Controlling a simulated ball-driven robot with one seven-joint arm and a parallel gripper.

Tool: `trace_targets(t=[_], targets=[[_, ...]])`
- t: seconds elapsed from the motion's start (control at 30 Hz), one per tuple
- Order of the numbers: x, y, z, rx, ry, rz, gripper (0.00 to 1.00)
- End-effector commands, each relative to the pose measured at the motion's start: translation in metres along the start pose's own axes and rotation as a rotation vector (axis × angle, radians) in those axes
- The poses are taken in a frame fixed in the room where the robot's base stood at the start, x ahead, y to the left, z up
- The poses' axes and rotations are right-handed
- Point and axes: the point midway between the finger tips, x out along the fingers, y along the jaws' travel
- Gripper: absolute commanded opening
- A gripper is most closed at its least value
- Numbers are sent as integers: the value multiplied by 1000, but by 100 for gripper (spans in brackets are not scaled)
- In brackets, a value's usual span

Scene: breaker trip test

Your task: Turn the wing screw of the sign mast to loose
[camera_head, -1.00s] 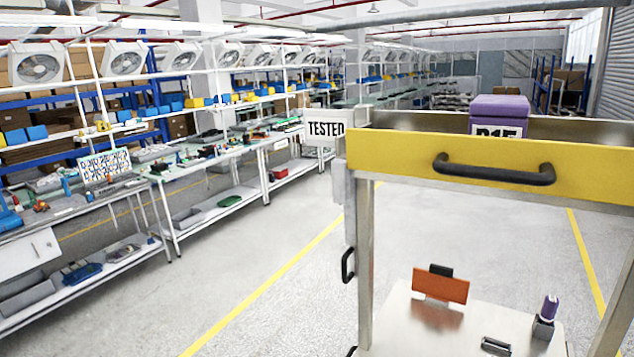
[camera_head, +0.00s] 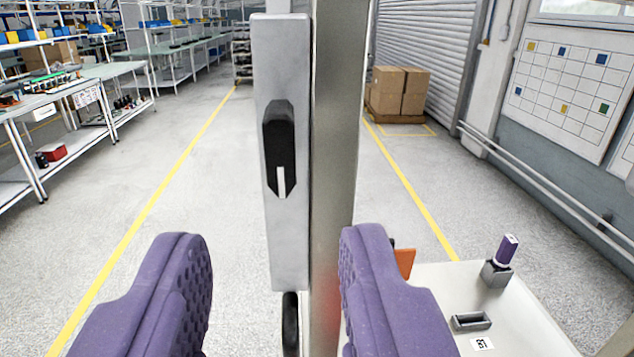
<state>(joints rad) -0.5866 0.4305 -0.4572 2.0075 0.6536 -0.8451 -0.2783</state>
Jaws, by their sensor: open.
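The wing screw (camera_head: 279,140) is a black elongated knob with a white pointer line at its lower end. It stands upright, with the line pointing down, on the narrow grey sign mast (camera_head: 286,235) in the middle of the view. My gripper (camera_head: 270,270) shows as two purple padded fingers at the bottom, spread wide apart. It is open and empty. The fingers appear below and to either side of the screw, not touching it. The TESTED sign is out of view.
A steel post (camera_head: 335,150) stands right beside the mast. A black handle (camera_head: 290,322) is below it. The lower shelf (camera_head: 520,325) at right carries a purple-capped item (camera_head: 506,250) in a holder and a small dark tray (camera_head: 470,321). The floor to the left is clear.

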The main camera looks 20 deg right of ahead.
Motion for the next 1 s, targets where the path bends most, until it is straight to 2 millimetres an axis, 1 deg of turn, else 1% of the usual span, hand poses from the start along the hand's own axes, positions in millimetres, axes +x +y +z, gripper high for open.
trace_targets(t=[0.2, 0.3, 0.4, 0.53, 0.73, 0.77, 0.8, 0.87, 0.9, 0.93, 1.0], targets=[[38, 1, 1, -2, 3, 2, 40], [54, 0, 1, -1, 2, 1, 40], [65, 0, 1, 0, 1, 1, 40], [71, 0, 1, 1, 2, 0, 40], [71, 0, 1, 1, 2, -1, 40], [71, 0, 1, 1, 2, -1, 36], [71, 0, 1, 1, 2, -1, 27], [71, 0, 1, 1, 2, -1, 13], [71, 0, 1, 1, 2, -1, 4], [71, 0, 1, 1, 2, -1, 0], [71, 0, 0, 1, 2, -1, 0]])
